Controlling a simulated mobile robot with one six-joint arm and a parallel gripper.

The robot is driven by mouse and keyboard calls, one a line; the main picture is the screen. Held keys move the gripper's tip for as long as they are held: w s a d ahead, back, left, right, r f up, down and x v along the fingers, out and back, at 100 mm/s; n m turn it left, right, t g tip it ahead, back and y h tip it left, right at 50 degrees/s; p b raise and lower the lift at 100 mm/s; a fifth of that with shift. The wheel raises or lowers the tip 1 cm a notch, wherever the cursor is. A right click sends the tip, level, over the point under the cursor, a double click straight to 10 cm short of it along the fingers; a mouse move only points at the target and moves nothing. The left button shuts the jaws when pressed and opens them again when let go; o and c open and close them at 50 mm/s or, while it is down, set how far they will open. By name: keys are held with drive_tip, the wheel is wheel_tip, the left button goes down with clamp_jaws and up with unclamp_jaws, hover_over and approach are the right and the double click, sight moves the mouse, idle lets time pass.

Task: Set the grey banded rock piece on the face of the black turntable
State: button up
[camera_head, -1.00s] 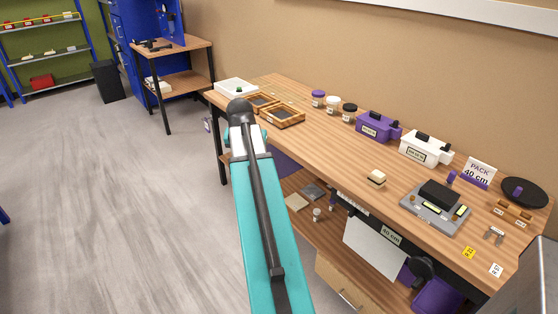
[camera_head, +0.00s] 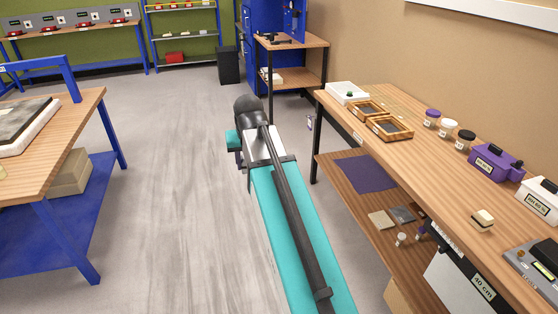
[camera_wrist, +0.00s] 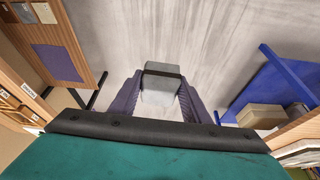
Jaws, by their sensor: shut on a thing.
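The grey banded rock piece (camera_wrist: 160,96) shows in the middle of the wrist view, a pale grey block with a dark band across it. My gripper (camera_wrist: 159,88) has its two purple fingers shut on the piece, one on each side. The piece is held above the grey floor. In the head view my arm hides the piece and most of the gripper. The black turntable is in neither view now.
A wooden workbench (camera_head: 400,155) runs along the right, with wooden trays (camera_head: 389,127), jars, a purple box (camera_head: 492,160) and a small cream block (camera_head: 482,220). Another table (camera_head: 88,110) stands at left. The floor (camera_head: 170,190) between them is clear.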

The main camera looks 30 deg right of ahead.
drive_tip(key=w+a+r+n+y, duration=0.1)
drive_tip(key=a+r+n, duration=0.1)
drive_tip(key=a, duration=1.4)
drive_tip(key=shift+n, duration=0.9)
drive_tip(key=shift+w+a, duration=0.1)
drive_tip(key=shift+a, duration=0.05)
